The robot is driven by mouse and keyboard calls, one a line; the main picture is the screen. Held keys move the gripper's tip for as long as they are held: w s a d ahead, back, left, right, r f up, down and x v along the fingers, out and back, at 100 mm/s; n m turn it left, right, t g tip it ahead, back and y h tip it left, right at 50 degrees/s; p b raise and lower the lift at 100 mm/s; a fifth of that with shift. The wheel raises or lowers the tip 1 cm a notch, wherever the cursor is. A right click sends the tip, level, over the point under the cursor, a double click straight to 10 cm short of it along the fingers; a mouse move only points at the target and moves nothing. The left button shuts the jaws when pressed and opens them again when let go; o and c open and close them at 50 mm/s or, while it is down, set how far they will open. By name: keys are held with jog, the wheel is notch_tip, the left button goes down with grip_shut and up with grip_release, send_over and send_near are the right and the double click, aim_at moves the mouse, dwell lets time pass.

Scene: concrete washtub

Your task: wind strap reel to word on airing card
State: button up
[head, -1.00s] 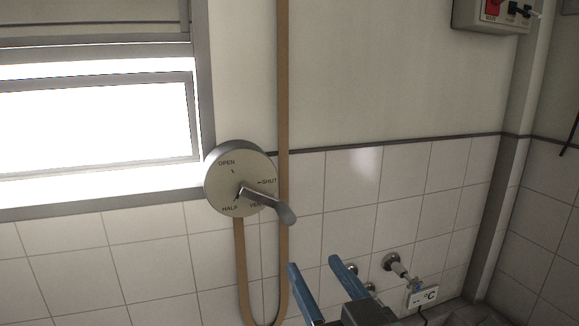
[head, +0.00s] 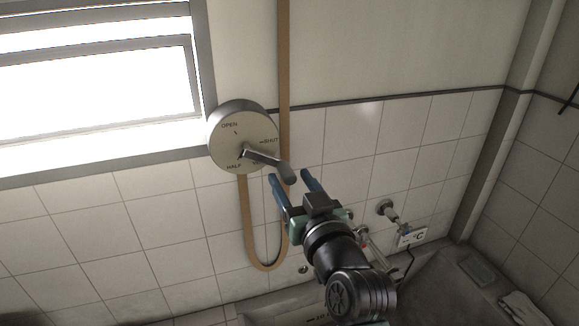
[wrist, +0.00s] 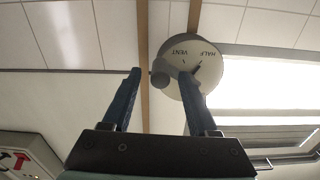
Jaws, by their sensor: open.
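The strap reel (head: 228,145) is a round pale dial on the wall, marked OPEN, SHUT and HALF in the head view. Its grey crank (head: 268,160) reaches to the lower right, over the fourth word. A dark pointer mark lies near HALF. My gripper (head: 290,176) is open, its blue fingertips close to the crank's knob; in the wrist view the knob appears between the fingertips (wrist: 160,72). I cannot tell whether they touch. I make out no airing card.
A brown strap (head: 284,60) runs down the wall beside the reel and loops below it. A bright window (head: 95,85) is at the left. The washtub (head: 440,285) lies below.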

jog(key=shift+x, duration=0.85)
grip_shut()
dwell(0.9)
